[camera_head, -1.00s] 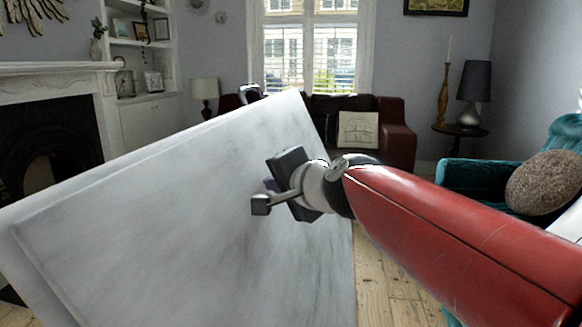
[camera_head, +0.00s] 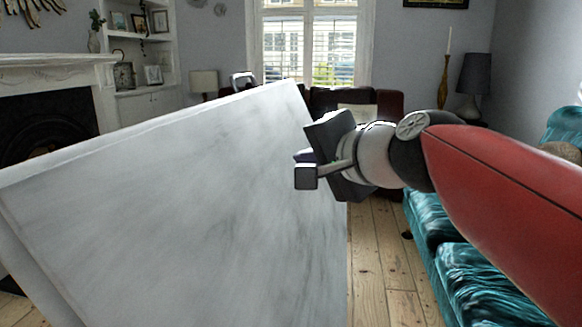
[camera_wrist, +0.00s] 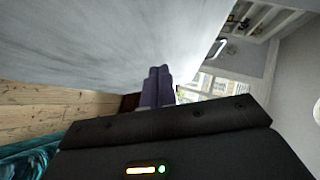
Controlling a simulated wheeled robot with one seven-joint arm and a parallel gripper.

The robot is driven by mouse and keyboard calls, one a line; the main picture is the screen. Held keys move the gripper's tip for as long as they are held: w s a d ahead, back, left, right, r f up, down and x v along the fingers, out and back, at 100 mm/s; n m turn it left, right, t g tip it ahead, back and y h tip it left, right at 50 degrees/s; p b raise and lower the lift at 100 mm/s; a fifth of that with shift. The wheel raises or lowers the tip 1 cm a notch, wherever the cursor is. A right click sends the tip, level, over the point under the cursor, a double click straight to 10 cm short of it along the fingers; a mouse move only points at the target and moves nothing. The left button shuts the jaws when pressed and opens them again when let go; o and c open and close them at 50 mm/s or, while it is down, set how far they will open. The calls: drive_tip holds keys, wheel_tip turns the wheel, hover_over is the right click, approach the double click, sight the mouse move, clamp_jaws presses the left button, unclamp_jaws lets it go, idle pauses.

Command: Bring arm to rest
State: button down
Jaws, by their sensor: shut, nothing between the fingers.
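My gripper (camera_head: 302,156) is at the end of my red arm, in the middle right of the head view, beside the right edge of a large pale marbled slab (camera_head: 180,190). In the wrist view its two purple fingers (camera_wrist: 157,86) are together with nothing between them. The slab (camera_wrist: 110,40) fills the upper left of that view. I cannot tell whether the gripper touches the slab.
A metal tap-like fitting (camera_head: 243,80) stands behind the slab's far edge. A teal sofa (camera_head: 455,265) lies below my arm on the right. Bare floorboards (camera_head: 373,260) show between sofa and slab. A fireplace (camera_head: 50,110) is at the left.

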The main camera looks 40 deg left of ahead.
drive_tip(key=w+d+f+t+h, duration=0.1)
drive_tip(key=d+f+h, duration=0.3)
drive_tip(key=d, duration=0.5)
drive_tip(key=d+f+t+h, duration=0.1)
drive_tip(key=d+f, duration=0.5)
drive_tip(key=d, duration=0.3)
drive_tip(key=w+d+f+t+h, duration=0.1)
drive_tip(key=d+f+h, duration=0.3)
drive_tip(key=d, duration=0.5)
drive_tip(key=s+d+f+g+h, duration=0.1)
drive_tip(key=s+d+f+h, duration=0.1)
drive_tip(key=s+d+f, duration=0.2)
drive_tip(key=s+d+f+g+h, duration=0.1)
drive_tip(key=s+d+f, duration=0.4)
drive_tip(key=d+f, duration=0.5)
drive_tip(key=d+h, duration=0.1)
drive_tip(key=d, duration=0.3)
drive_tip(key=shift+s+f+h, duration=0.15)
drive_tip(key=shift+s+h, duration=0.1)
drive_tip(key=shift+h, duration=0.05)
